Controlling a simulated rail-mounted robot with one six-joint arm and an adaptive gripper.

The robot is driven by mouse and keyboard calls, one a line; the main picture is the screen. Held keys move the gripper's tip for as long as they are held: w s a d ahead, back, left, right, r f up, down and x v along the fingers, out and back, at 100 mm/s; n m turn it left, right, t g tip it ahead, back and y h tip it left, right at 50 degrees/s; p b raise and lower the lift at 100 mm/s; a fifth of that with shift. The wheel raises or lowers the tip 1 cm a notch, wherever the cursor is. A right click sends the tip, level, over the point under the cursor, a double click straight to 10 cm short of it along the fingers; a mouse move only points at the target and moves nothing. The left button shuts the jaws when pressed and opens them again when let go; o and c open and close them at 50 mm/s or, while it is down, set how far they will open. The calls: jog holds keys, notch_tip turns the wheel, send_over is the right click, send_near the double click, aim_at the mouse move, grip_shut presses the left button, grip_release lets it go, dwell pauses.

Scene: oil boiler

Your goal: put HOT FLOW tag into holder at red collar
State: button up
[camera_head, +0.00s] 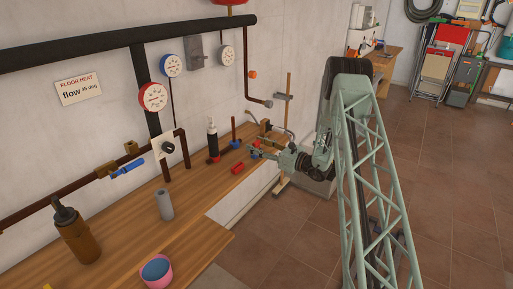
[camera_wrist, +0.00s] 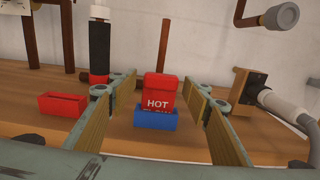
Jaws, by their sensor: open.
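The red HOT tag (camera_wrist: 159,92) stands upright in a small blue holder (camera_wrist: 155,119) on the bench; the lower line of its lettering is partly hidden by the holder's rim. My gripper (camera_wrist: 160,97) is open, with one finger on each side of the tag and visible gaps between. In the head view my gripper (camera_head: 262,151) is over the bench's far end, where the tag is too small to make out clearly. A red holder (camera_wrist: 62,104) with an empty-looking slot sits to the left, outside my left finger. The red collar (camera_wrist: 99,78) is around the base of a black cylinder behind it.
A brown rod (camera_wrist: 167,28) rises behind the tag. A wooden block with a grey pipe (camera_wrist: 272,104) stands close to the right. On the bench (camera_head: 130,216) are a grey cylinder (camera_head: 165,204), a brown bottle (camera_head: 75,231) and a pink cup (camera_head: 157,283). Gauges hang on the wall.

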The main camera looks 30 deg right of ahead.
jog(key=shift+c, duration=0.7)
jog(key=c, duration=0.8)
jog(key=shift+o, duration=0.2)
jog(key=shift+r, duration=0.15)
jog(key=shift+r+p, duration=0.4)
jog(key=shift+r, duration=0.8)
jog(key=s+a+r+p, duration=0.1)
jog(key=s+r+p, duration=0.1)
jog(key=s, duration=1.4)
jog(key=shift+a+r, duration=0.15)
jog(key=shift+a, duration=0.2)
jog(key=shift+w+a, duration=0.15)
jog(key=w+a+r, duration=0.3)
jog(key=w+a, duration=0.5)
jog(key=a, duration=0.3)
jog(key=shift+w+r+p, duration=0.25)
jog(key=shift+p, duration=0.2)
